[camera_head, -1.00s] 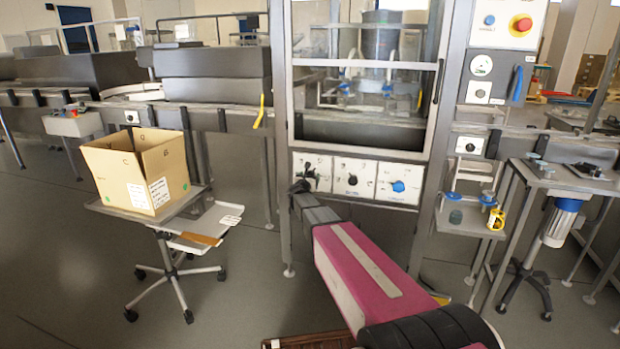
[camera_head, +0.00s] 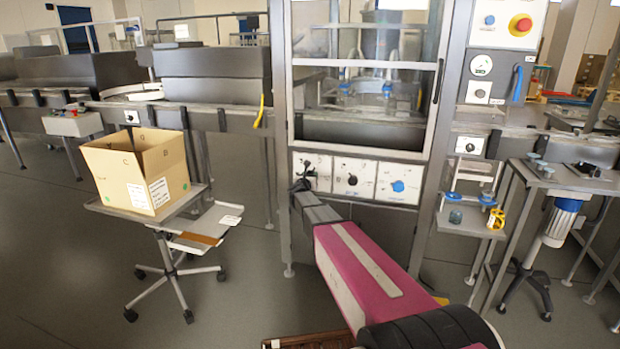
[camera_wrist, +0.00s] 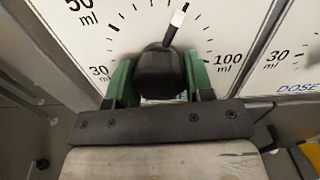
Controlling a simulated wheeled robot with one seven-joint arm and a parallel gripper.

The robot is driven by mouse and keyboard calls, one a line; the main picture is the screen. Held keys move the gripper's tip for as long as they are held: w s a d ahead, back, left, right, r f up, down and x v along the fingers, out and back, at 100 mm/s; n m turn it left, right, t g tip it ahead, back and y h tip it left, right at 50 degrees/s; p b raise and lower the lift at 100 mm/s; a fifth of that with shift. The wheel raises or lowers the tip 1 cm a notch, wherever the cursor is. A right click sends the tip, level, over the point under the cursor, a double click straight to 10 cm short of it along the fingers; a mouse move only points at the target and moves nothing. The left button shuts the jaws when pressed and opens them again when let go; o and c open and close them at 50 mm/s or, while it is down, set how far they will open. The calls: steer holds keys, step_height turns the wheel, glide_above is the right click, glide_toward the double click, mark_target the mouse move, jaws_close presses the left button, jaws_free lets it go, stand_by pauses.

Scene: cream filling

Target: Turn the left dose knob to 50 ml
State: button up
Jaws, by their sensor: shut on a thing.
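The left dose knob (camera_wrist: 158,75) is black, with a pointer (camera_wrist: 177,20) tipped in white. In the wrist view the pointer aims up and slightly right, between the 50 ml mark at upper left and the 100 ml mark at right. My gripper (camera_wrist: 160,78) has a green finger on each side of the knob and is shut on it. In the head view my gripper (camera_head: 306,178) is at the left white dial plate (camera_head: 323,164), and it largely hides the knob there.
The middle dose knob (camera_head: 352,180) and a blue knob (camera_head: 398,186) sit to the right on the same panel. A cardboard box (camera_head: 140,170) stands on a wheeled stand at left. A small shelf (camera_head: 462,222) is at right.

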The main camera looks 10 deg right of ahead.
steer(key=n, duration=0.7)
steer(key=shift+n, duration=0.3)
steer(key=n, duration=0.6)
steer(key=shift+r, duration=0.1)
steer(key=shift+n, duration=0.4)
steer(key=o, duration=0.9)
steer(key=shift+s, duration=0.1)
steer(key=v, duration=1)
steer(key=shift+s+a, duration=0.15)
steer(key=shift+s, duration=0.15)
